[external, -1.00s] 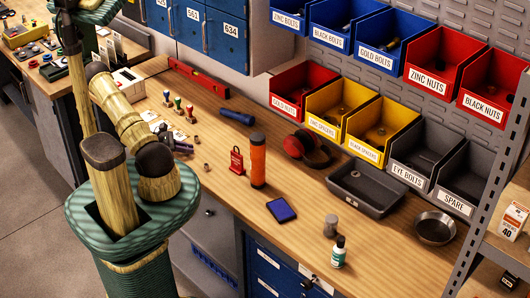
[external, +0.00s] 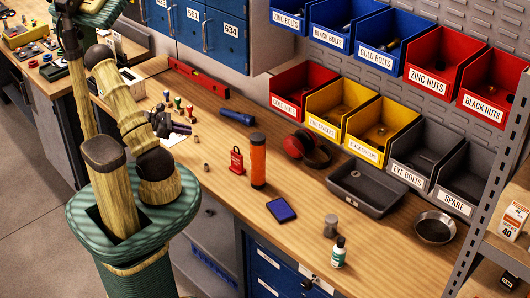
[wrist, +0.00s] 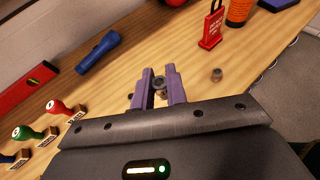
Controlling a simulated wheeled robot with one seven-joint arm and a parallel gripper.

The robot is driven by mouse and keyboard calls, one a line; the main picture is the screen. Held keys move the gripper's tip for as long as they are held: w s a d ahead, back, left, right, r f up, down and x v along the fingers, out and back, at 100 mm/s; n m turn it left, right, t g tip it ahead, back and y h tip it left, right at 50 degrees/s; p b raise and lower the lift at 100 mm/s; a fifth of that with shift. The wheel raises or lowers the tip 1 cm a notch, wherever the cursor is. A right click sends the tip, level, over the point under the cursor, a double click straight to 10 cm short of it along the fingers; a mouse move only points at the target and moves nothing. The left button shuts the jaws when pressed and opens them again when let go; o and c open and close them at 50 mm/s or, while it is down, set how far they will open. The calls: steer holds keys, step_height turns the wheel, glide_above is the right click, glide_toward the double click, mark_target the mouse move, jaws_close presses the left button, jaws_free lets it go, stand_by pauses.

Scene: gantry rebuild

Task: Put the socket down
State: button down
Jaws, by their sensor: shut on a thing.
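My gripper (external: 183,128) is over the left part of the workbench, and its purple fingers also show in the wrist view (wrist: 159,75). The fingers are shut on a small grey socket (wrist: 158,83), held between them near the tips. In the external view the held socket is too small to make out. The wooden bench top (external: 230,190) lies below. A small loose socket-like piece (wrist: 217,74) stands on the wood to the right of the fingers in the wrist view.
Knobbed stamps (wrist: 57,109) are at left in the wrist view, with a red level (wrist: 25,86) behind. Bare wood lies ahead of the fingers.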

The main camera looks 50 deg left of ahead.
steer(key=shift+w+f, duration=0.1)
steer(key=n+t+y+b, duration=0.2)
steer(key=n+y+b, duration=0.35)
steer(key=b, duration=0.55)
glide_above(219, 138)
steer(key=shift+r, duration=0.25)
steer(key=shift+f+m, duration=0.1)
steer(key=shift+m, duration=0.15)
step_height(219, 138, down, 6)
steer(key=shift+r+b, duration=0.15)
steer(key=shift+b, duration=0.15)
steer(key=shift+f, duration=2.1)
